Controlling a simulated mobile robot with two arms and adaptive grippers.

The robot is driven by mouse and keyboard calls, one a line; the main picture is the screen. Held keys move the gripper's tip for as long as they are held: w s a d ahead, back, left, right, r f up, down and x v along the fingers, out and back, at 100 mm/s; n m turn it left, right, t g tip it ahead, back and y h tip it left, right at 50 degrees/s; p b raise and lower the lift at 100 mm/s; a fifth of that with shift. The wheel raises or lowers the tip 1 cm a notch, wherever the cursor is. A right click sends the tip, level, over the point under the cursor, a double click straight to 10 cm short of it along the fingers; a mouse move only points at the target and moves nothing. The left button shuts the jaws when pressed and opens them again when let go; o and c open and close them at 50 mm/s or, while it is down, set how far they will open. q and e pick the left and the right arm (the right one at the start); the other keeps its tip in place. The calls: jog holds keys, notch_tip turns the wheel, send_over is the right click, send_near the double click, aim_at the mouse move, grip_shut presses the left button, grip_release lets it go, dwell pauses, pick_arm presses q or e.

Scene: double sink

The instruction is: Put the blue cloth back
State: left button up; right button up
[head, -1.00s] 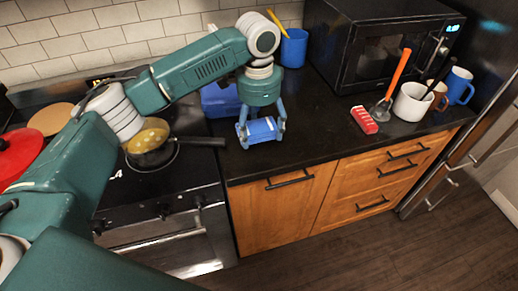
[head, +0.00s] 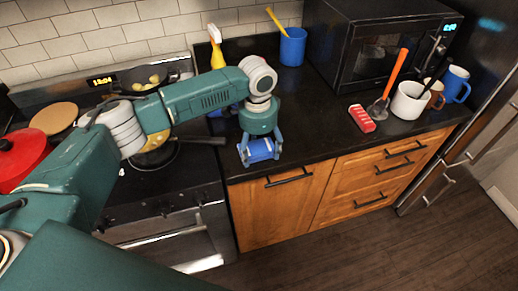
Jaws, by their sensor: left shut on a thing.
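The blue cloth (head: 260,148) looks like a small rolled bundle. It is between the fingers of my left gripper (head: 261,156), which points down and is shut on it. Gripper and cloth are over the dark counter (head: 310,140), close to its front edge, just right of the stove. I cannot tell whether the cloth touches the counter. My right gripper is not in view.
A blue container (head: 222,108) is partly hidden behind my left arm. A spray bottle (head: 216,50) and a blue cup (head: 292,48) stand behind. A red-and-white item (head: 362,118), mugs (head: 411,103) and a microwave (head: 375,50) are right. A pan handle (head: 203,141) reaches toward the counter.

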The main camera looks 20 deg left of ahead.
aim_at(258, 151)
pick_arm(q)
jog(key=o, duration=1)
jog(key=shift+f, duration=0.1)
jog(key=shift+o, duration=1)
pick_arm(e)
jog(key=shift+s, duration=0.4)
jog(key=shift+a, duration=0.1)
pick_arm(q)
jog(key=shift+r, duration=0.55)
notch_tip(258, 151, up, 11)
jog(key=b, duration=0.3)
jog(key=shift+r, duration=0.15)
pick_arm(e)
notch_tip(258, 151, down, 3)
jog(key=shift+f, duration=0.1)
pick_arm(q)
jog(key=shift+s+a, duration=0.1)
